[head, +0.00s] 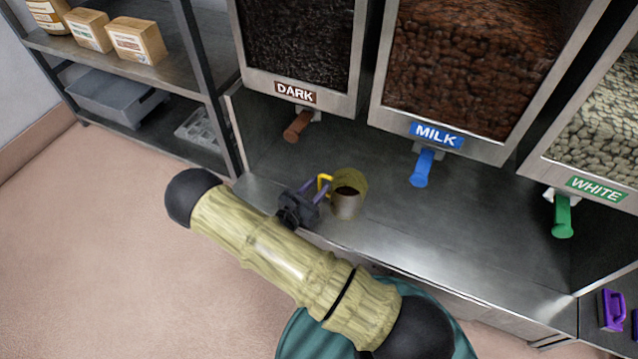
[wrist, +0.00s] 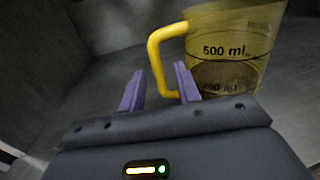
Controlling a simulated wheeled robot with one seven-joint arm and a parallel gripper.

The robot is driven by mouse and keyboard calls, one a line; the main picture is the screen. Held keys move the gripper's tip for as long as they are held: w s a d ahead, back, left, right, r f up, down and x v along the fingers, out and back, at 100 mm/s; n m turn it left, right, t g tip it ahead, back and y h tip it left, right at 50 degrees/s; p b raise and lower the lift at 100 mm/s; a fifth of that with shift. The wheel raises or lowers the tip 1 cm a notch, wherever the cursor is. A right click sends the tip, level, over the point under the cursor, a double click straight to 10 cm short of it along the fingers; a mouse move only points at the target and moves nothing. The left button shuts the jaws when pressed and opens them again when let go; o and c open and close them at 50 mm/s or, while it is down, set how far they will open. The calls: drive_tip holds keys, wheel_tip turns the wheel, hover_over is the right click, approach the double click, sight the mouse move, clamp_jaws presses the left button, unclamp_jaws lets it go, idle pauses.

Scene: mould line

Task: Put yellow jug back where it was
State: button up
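The yellow jug (head: 349,188) stands upright on the steel shelf, below and between the DARK and MILK dispensers. It is see-through, with something dark brown inside. In the wrist view the jug (wrist: 232,35) shows its "500 ml" mark, and its yellow handle (wrist: 155,55) points toward my gripper. My gripper (head: 313,188) is at the handle side of the jug. In the wrist view the two purple fingers of my gripper (wrist: 159,86) are apart, with the handle in the gap between them or just beyond. I see no finger closed on the handle.
The DARK tap (head: 297,126), blue MILK tap (head: 422,168) and green WHITE tap (head: 562,216) hang over the steel shelf (head: 455,245). The shelf is clear right of the jug. A rack (head: 185,70) with boxes stands left. A purple object (head: 611,310) is at far right.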

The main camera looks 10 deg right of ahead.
drive_tip(key=p+v, duration=0.3)
drive_tip(key=v, duration=0.6)
drive_tip(key=shift+s+a+r+p, duration=0.1)
drive_tip(key=shift+a+r+p, duration=0.05)
drive_tip(key=shift+p, duration=0.25)
drive_tip(key=shift+s+a, duration=0.3)
drive_tip(key=s+d+r+m+g+y, duration=0.4)
drive_tip(key=s+d+r+m+g, duration=0.3)
drive_tip(key=d+r+m+g, duration=0.55)
wheel_tip(320, 180, up, 13)
drive_tip(key=s+m+t+y, duration=0.2)
drive_tip(key=m+y, duration=0.7)
drive_tip(key=m, duration=0.5)
drive_tip(key=shift+s+f+t, duration=0.2)
drive_tip(key=shift+s+t, duration=0.2)
drive_tip(key=shift+t, duration=0.05)
